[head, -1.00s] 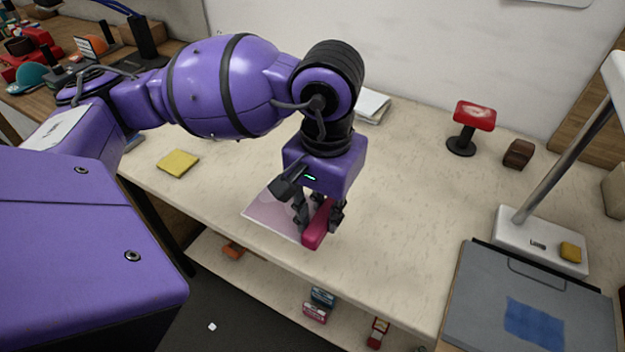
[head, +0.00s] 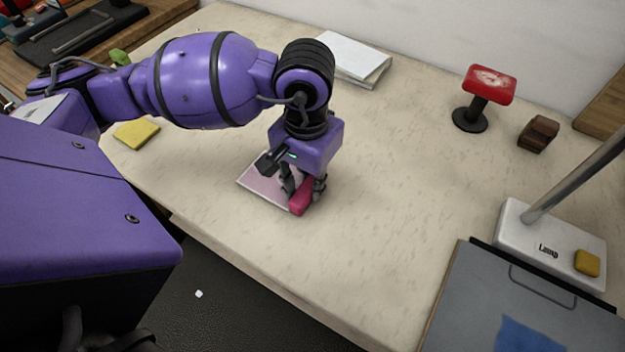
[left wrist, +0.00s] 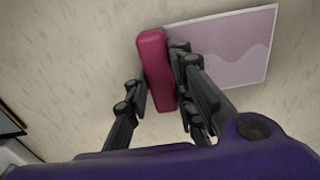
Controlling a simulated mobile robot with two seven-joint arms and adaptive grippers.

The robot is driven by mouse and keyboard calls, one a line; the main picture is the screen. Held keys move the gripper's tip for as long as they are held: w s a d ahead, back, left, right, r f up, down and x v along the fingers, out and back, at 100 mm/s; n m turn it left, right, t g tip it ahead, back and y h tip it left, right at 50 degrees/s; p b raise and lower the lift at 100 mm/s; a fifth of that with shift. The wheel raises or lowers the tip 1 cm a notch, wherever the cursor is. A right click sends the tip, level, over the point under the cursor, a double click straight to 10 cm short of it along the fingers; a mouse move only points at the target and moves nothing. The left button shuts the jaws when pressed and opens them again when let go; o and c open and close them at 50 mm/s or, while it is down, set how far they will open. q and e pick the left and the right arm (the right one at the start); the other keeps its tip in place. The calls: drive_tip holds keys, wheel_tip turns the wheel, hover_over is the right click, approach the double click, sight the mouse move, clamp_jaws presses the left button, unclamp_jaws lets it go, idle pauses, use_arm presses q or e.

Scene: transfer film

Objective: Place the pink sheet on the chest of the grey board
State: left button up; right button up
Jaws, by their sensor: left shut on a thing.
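The pink sheet (head: 262,187) is a thin pale-pink rectangle with a light border and a wavy darker shape; it also shows in the left wrist view (left wrist: 238,45). A magenta bar (head: 301,203) runs along its right side. My left gripper (head: 304,188) is shut on this bar, with fingers on both sides of it in the left wrist view (left wrist: 153,70). Sheet and bar are at or just above the table near its front edge; I cannot tell if they touch it. The grey board (head: 465,305) lies at lower right, cut off by the frame, with a blue patch (head: 528,337) on it.
A white lamp base (head: 520,225) with a slanting pole stands behind the board. A red-topped stand (head: 490,84) and a brown block (head: 538,133) are at the back right. White papers (head: 352,58) lie at the back, a yellow pad (head: 137,133) at left. The table between gripper and board is clear.

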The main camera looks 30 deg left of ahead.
use_arm(q)
drive_tip(key=shift+s, duration=0.45)
drive_tip(key=shift+w+f, duration=0.2)
drive_tip(key=shift+f, duration=0.2)
drive_tip(key=o, duration=1)
drive_tip(key=shift+s+r, duration=0.1)
drive_tip(key=shift+r, duration=0.05)
drive_tip(key=shift+c, duration=0.2)
